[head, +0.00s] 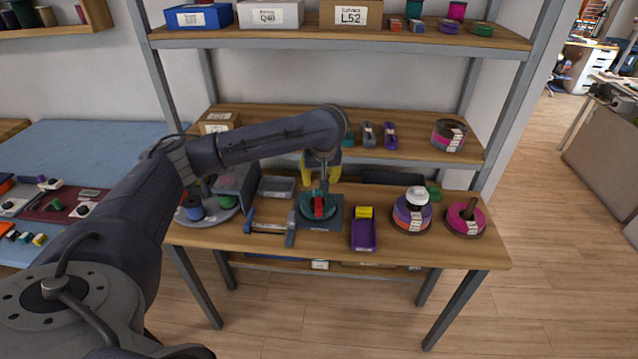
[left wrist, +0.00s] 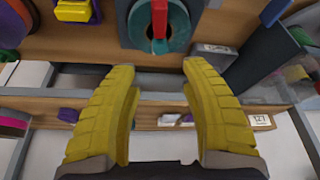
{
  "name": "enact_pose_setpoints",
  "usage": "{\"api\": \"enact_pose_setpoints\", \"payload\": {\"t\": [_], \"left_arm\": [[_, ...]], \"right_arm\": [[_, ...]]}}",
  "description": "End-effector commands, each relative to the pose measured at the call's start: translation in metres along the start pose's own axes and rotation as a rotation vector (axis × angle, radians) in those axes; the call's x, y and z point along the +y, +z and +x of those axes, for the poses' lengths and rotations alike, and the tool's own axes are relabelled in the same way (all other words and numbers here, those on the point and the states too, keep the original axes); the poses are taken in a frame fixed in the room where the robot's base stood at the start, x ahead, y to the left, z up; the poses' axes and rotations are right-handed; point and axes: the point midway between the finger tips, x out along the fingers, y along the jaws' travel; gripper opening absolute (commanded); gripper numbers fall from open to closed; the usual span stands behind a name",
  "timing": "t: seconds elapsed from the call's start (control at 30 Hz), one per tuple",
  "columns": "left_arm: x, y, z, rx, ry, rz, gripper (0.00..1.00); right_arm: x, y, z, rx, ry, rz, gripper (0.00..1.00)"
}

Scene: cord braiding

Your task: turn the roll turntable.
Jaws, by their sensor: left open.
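A round grey turntable (head: 222,213) carrying a blue roll (head: 195,208) and other small items sits at the left end of the workbench. A grey box and my left arm partly hide its back. My left gripper (head: 321,181) is well to its right, above a dark green disc (head: 305,208) with a red bar (head: 319,207). The yellow fingers are apart with nothing between them. In the left wrist view the gripper (left wrist: 160,68) is open, with the green disc (left wrist: 180,35) ahead of it. My right gripper is not in view.
A purple bin (head: 363,240) stands right of the disc, then purple-and-orange rolls (head: 412,216) and a magenta roll (head: 465,218). A shelf (head: 275,118) runs behind the bench, with another above.

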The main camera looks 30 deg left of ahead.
Motion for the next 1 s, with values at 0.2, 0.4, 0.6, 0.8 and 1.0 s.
{"api": "enact_pose_setpoints", "payload": {"t": [0.2, 0.4, 0.6, 0.8, 1.0], "left_arm": [[0.000, 0.000, -0.014, -0.001, 0.000, 0.000, 0.45], [0.000, 0.000, -0.016, -0.001, -0.001, 0.001, 0.45], [0.000, 0.000, -0.016, -0.001, 0.000, 0.001, 0.45], [0.003, 0.004, -0.013, -0.002, 0.005, 0.015, 0.45], [0.027, 0.044, 0.006, 0.001, 0.065, 0.169, 0.45]], "right_arm": [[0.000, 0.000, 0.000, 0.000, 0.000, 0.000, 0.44], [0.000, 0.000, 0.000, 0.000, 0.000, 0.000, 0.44], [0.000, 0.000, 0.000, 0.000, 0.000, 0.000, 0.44], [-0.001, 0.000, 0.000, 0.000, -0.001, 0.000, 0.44], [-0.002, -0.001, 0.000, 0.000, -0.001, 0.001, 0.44]]}}
